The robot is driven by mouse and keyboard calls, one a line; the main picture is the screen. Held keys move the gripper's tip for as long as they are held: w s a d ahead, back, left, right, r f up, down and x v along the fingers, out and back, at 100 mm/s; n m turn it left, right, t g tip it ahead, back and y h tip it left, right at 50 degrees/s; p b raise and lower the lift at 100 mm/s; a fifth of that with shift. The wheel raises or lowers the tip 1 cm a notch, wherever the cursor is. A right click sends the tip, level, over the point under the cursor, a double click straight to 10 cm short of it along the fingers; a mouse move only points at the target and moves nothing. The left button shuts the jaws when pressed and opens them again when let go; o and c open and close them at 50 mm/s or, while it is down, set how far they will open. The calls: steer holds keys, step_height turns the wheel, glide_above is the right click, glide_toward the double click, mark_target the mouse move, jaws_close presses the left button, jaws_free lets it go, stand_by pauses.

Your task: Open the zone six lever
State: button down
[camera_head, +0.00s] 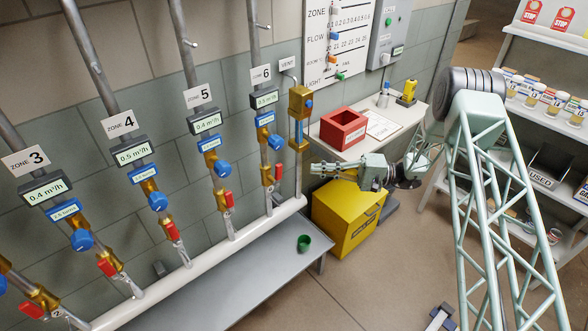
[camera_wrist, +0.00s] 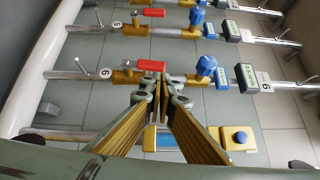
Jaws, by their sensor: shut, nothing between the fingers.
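The zone six lever is a red handle (camera_head: 278,172) on a brass valve low on the pipe marked 6. In the wrist view the red handle (camera_wrist: 151,65) lies roughly along its pipe, just beyond my fingertips. My gripper (camera_head: 314,168) is to the right of the lever in the head view, pointing toward the pipes. In the wrist view my gripper (camera_wrist: 160,88) has its fingertips close together, with nothing held. It appears apart from the lever, though the exact gap cannot be told.
The zone five lever (camera_wrist: 144,12) is on the neighbouring pipe. A brass vent fitting (camera_head: 301,103) stands between the zone six pipe and the bench. A yellow bin (camera_head: 348,215) stands below my gripper. A red box (camera_head: 343,127) sits on the bench, and a green cup (camera_head: 304,243) on the low grey shelf.

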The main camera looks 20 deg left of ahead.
mark_target(278, 176)
steer(key=shift+w+d+f+y, duration=0.15)
steer(key=shift+w+f, duration=0.1)
steer(key=shift+f, duration=0.35)
steer(key=shift+w+a+f+y, duration=0.15)
steer(key=shift+w+f, duration=0.1)
steer(key=shift+f, duration=0.3)
steer(key=b+x, duration=0.1)
steer(key=x, duration=0.8)
steer(key=shift+a, duration=0.45)
steer(key=shift+s, duration=0.1)
